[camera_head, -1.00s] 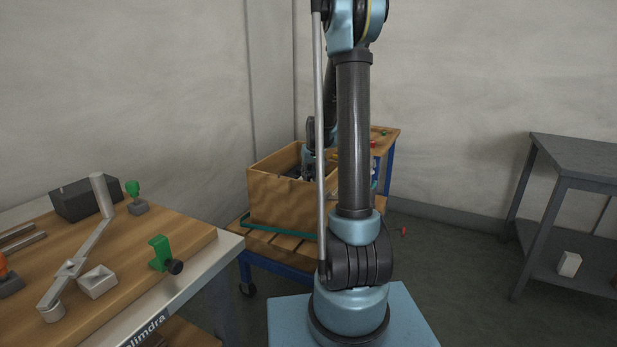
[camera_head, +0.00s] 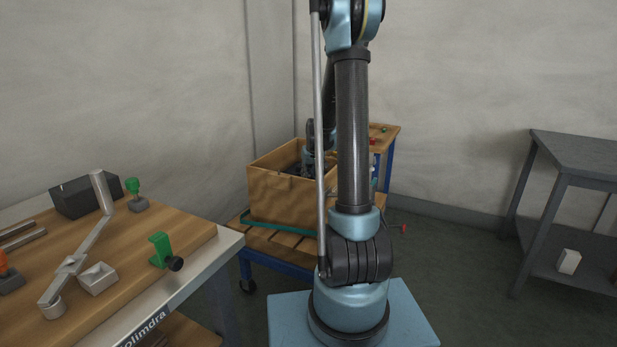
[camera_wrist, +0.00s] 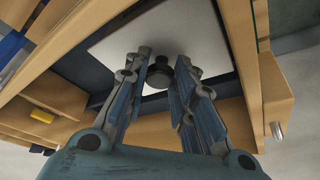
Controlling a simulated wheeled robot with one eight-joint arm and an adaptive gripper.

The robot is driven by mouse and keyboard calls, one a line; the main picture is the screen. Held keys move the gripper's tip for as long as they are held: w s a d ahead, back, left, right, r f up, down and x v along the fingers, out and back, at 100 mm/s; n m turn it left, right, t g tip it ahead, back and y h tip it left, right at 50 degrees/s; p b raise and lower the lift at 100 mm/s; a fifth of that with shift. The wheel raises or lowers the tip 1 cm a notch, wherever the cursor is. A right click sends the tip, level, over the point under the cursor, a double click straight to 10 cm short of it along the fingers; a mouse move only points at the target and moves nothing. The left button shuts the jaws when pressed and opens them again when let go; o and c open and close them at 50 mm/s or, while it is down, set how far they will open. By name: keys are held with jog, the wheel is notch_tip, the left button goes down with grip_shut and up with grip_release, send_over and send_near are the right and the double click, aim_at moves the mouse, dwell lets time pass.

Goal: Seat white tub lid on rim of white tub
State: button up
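My gripper (camera_wrist: 162,62) is low at the wooden crate (camera_head: 270,193); in the head view my arm hides most of it. In the wrist view its two fingers stand apart on either side of a black round knob (camera_wrist: 160,74). I cannot tell whether either finger touches the knob. The knob sits on a flat white panel (camera_wrist: 190,35) that looks like the white tub lid, with wooden walls around it. I cannot make out the white tub for certain; a small pale open tray (camera_head: 98,279) stands on the workbench at left.
The crate stands on a slatted cart (camera_head: 262,237). The workbench (camera_head: 190,250) at left carries a green clamp (camera_head: 160,248) and a dark block (camera_head: 85,197). A grey shelf table (camera_head: 580,155) at right holds a small white block (camera_head: 569,262). Floor between is clear.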

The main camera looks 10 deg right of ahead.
jog(key=o, duration=0.4)
jog(key=shift+o, duration=0.2)
jog(key=shift+r, duration=0.1)
jog(key=v, duration=1.1)
jog(key=shift+r, duration=0.35)
jog(key=shift+s, duration=0.1)
jog(key=s+a+r+g, duration=0.1)
jog(key=s, duration=2)
jog(key=s+f, duration=0.4)
jog(key=s, duration=0.5)
jog(key=s+f+m+g, duration=0.1)
jog(key=s+f, duration=0.2)
jog(key=s, duration=0.5)
jog(key=shift+s+f+m+h, duration=0.3)
jog(key=shift+s+f+h, duration=0.05)
jog(key=shift+f+h, duration=0.05)
